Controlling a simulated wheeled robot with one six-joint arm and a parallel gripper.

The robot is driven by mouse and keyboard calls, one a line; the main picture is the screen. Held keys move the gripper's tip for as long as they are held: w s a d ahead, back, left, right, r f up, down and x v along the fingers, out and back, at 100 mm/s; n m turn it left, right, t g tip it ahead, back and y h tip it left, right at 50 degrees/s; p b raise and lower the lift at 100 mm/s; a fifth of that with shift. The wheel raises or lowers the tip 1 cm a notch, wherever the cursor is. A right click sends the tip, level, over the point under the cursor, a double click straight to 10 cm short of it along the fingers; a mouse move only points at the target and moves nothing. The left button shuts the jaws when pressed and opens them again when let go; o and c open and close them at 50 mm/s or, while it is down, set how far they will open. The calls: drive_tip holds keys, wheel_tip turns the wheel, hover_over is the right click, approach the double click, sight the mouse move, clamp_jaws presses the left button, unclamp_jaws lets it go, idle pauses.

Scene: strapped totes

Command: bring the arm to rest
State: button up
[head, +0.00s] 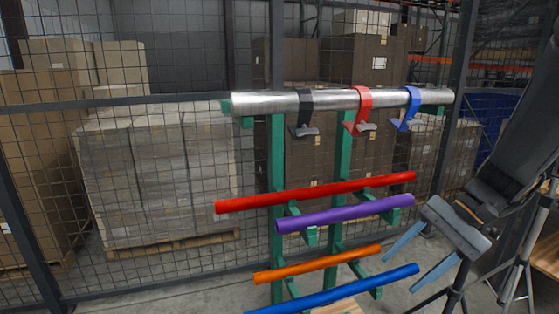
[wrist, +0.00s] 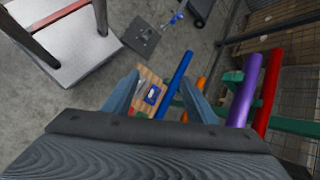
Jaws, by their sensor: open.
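My gripper (head: 419,265) is open and empty at the right of the head view, to the right of the rack. Its two blue-grey fingers point down and left. In the wrist view my gripper (wrist: 160,93) shows both fingers spread apart, with the floor and a wooden board (wrist: 151,88) seen beyond them. No object is between the fingers that I can see as touching them. My arm runs up to the right edge of the head view.
A green rack (head: 277,150) carries a silver pipe (head: 270,103) with black, red and blue straps. Below are red (head: 320,191), purple (head: 340,214), orange (head: 320,264) and blue (head: 340,292) bars. A mesh fence and boxes stand behind. A tripod (head: 520,255) stands at right.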

drive_tip(key=s+a+f+n+t+h, duration=0.1)
drive_tip(key=s+a+f+n+h, duration=0.3)
drive_tip(key=a+f+n+h, duration=0.2)
drive_tip(key=shift+s+a+n+h, duration=0.3)
drive_tip(key=shift+a+n+h, duration=0.2)
drive_tip(key=shift+n+h, duration=0.6)
idle(0.7)
